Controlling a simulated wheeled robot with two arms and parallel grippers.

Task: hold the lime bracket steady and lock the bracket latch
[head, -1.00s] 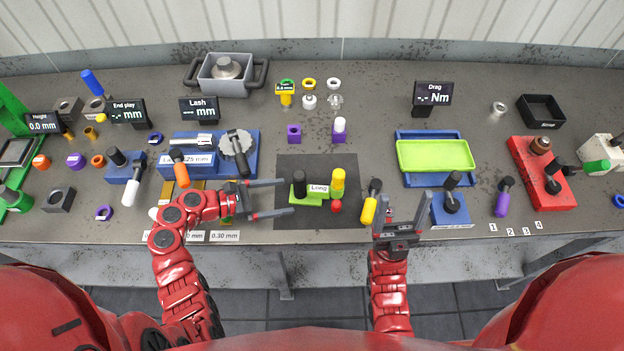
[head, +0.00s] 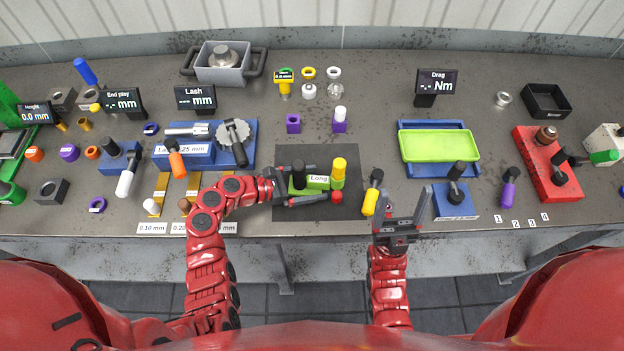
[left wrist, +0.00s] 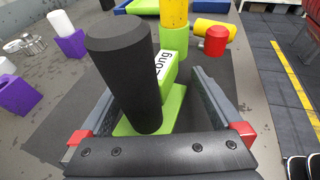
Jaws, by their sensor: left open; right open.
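The lime bracket (head: 317,183) sits on a dark mat, with a black upright post (head: 299,175) at its left end, a label reading "Long", and a yellow cylinder (head: 338,166) at its right end. A red knob (head: 336,197) is at its lower right, likely the latch. My left gripper (head: 308,184) is open, its fingers on either side of the bracket. In the left wrist view, the black post (left wrist: 124,75) and lime base (left wrist: 172,105) stand between the open fingers, with gaps visible. My right gripper (head: 407,205) is open and empty, right of the mat.
A yellow-handled tool (head: 370,200) stands between the mat and my right gripper. A blue block with a black handle (head: 455,195) is just right of that gripper. A lime tray (head: 440,145) lies behind. Blue fixtures (head: 235,150) stand left of the mat.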

